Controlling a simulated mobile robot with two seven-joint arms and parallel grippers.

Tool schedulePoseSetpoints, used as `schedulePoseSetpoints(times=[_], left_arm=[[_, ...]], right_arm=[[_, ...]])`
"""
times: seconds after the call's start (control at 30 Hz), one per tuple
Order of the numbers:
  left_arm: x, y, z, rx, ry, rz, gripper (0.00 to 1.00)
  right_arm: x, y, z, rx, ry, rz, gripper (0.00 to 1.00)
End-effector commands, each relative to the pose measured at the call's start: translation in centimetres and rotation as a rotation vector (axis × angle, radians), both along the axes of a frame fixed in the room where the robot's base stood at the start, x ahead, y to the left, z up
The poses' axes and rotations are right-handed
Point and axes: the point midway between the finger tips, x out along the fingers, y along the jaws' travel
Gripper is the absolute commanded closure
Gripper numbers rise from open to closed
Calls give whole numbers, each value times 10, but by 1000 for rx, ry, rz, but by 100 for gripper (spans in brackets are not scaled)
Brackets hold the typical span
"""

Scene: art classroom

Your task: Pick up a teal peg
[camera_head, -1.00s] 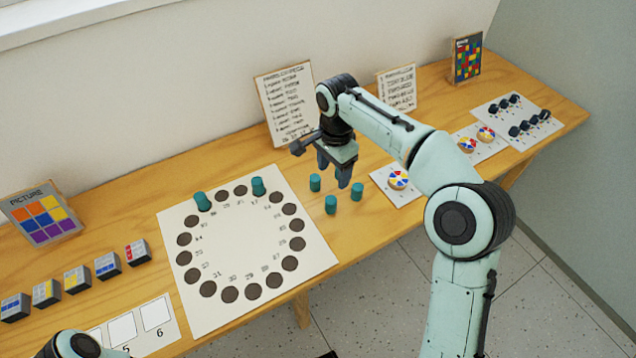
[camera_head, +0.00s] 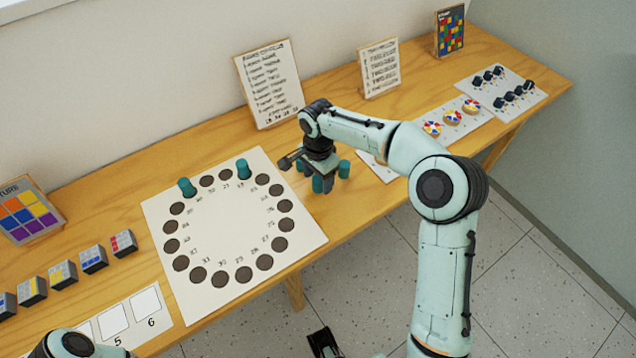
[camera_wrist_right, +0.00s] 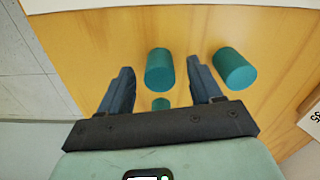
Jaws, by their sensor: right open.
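Several short teal pegs stand on the wooden table right of the white board. One peg (camera_wrist_right: 160,70) shows between the fingers of my right gripper (camera_head: 324,187) in the right wrist view; contact is not visible. A second peg (camera_wrist_right: 235,69) stands outside the right-hand finger and also shows in the head view (camera_head: 344,169). A third peg (camera_wrist_right: 160,104) shows small, nearer the palm. My right gripper is open, pointing down among the pegs, and partly hides them in the head view. A dark part (camera_head: 323,342) at the bottom edge seems to be my left gripper; its jaws are unclear.
The white board (camera_head: 225,235) has a ring of dark holes, with teal pegs at two of them (camera_head: 187,187) (camera_head: 243,169). Text cards (camera_head: 268,85) stand behind. Colourful discs (camera_head: 452,117) lie on the right; small patterned blocks (camera_head: 93,259) line the left.

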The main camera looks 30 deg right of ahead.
Motion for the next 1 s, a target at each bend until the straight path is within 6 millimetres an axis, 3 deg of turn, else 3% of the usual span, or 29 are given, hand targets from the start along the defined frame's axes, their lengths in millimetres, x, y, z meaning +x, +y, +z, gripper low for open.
schedulePoseSetpoints(times=[0.1,0.3,0.5,0.83,1.0], left_arm=[[0,0,-1,1,-2,1,57],[1,0,-1,0,-2,1,57],[1,0,-1,0,-2,1,57],[0,0,-1,1,-2,1,57],[0,0,1,0,0,0,57]], right_arm=[[0,0,-11,1,-1,-1,36],[0,0,-11,-1,-2,-1,36],[0,0,-11,0,-2,-1,95],[0,0,-9,0,-3,-1,95],[1,0,4,-1,-3,-1,95]])
